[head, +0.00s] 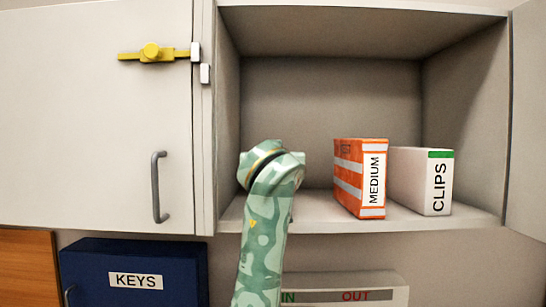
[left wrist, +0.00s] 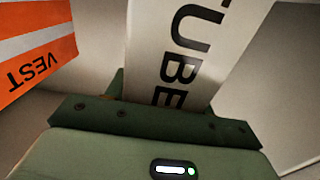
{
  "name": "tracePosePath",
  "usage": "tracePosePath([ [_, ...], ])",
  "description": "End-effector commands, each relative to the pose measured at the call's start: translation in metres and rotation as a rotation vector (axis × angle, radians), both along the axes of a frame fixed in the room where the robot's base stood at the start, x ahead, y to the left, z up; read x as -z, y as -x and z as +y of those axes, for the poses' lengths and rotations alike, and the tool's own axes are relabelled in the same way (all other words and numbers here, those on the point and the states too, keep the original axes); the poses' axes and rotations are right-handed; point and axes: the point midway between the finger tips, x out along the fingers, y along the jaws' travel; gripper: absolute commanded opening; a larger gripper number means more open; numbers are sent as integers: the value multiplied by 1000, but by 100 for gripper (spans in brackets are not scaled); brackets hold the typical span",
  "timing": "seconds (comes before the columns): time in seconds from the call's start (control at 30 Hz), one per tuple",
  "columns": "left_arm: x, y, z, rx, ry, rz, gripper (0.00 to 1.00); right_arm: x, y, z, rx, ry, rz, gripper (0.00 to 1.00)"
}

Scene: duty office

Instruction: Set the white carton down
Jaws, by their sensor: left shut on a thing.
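In the left wrist view a white carton (left wrist: 185,45) with dark lettering that reads "TUBE" rises from my left gripper (left wrist: 150,108), which is shut on it. In the head view my green patterned arm reaches up to the open cupboard, and the gripper and held carton are hidden behind it. I cannot tell whether the carton touches the shelf (head: 320,222). My right gripper is in neither view.
On the shelf's right part stand an orange-and-white box marked "MEDIUM" (head: 346,180) and a white box marked "CLIPS" (head: 412,180). The orange box's "VEST" side (left wrist: 35,50) is left of the held carton in the wrist view. A blue "KEYS" box (head: 90,270) is below.

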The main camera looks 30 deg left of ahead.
Motion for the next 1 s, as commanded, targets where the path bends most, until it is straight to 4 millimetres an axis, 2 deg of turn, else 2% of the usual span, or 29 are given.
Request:
tracePosePath([
  [0.2, 1, 0, -1, 1, 0, -1, 21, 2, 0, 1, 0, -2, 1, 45],
  [0.23, 2, 0, 0, 1, 0, 0, 58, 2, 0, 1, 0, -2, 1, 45],
  [0.3, 1, 0, 0, 0, 0, 0, 74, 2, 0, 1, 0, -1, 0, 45],
  [0.67, 0, 4, -4, 2, 1, -2, 74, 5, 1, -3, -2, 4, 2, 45],
  [0.77, 2, 17, -12, 4, 3, -5, 74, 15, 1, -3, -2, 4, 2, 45],
  [1.0, 4, 66, -42, 7, 4, -6, 74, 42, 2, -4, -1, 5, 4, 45],
])
